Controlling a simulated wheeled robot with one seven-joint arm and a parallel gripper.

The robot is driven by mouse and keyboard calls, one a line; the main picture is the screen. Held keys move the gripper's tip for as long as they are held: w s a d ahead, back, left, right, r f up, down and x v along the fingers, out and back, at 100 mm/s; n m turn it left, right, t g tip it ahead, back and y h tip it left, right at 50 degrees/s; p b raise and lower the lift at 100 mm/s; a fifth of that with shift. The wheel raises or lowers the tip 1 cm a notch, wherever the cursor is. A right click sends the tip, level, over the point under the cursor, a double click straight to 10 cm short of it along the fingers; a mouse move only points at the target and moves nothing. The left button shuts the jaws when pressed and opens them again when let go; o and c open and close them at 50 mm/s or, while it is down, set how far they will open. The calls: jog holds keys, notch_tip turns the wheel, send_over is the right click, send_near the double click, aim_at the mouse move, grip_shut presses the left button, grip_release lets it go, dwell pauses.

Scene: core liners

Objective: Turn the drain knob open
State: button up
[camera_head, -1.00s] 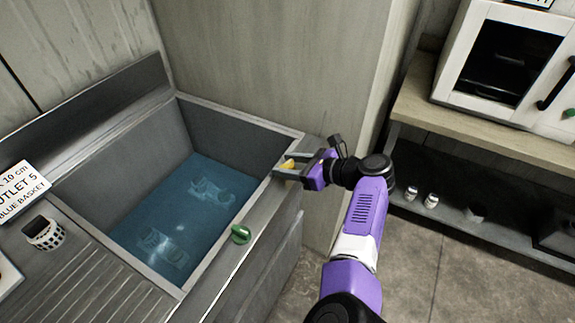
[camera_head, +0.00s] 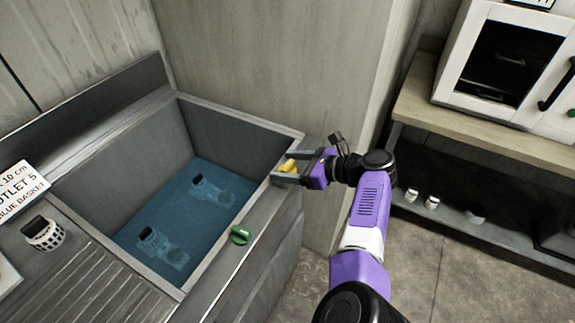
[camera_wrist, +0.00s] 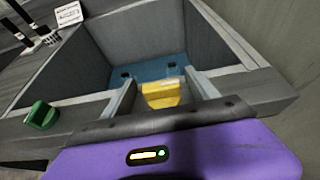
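A yellow knob (camera_head: 289,165) sits on the right end of the sink's front rim. It also shows in the wrist view (camera_wrist: 162,94). My gripper (camera_head: 285,167) is around it with the fingers apart, one on each side. In the wrist view my gripper (camera_wrist: 160,85) shows a gap between each finger and the knob. A green knob (camera_head: 240,235) is on the same rim, farther left, and is apart from my gripper. The sink (camera_head: 190,273) holds shallow blue water (camera_head: 185,215).
A white-and-black basket (camera_head: 44,233) stands on the ribbed drainboard (camera_head: 85,290) at left, near a label sign (camera_head: 22,190). A tall grey wall panel (camera_head: 265,65) rises behind the sink. A shelf unit (camera_head: 480,125) with a white cabinet (camera_head: 505,60) is at right.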

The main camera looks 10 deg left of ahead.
jog(key=shift+d, duration=0.1)
jog(key=v, duration=0.7)
jog(key=shift+d, duration=0.25)
jog(key=shift+s, duration=0.1)
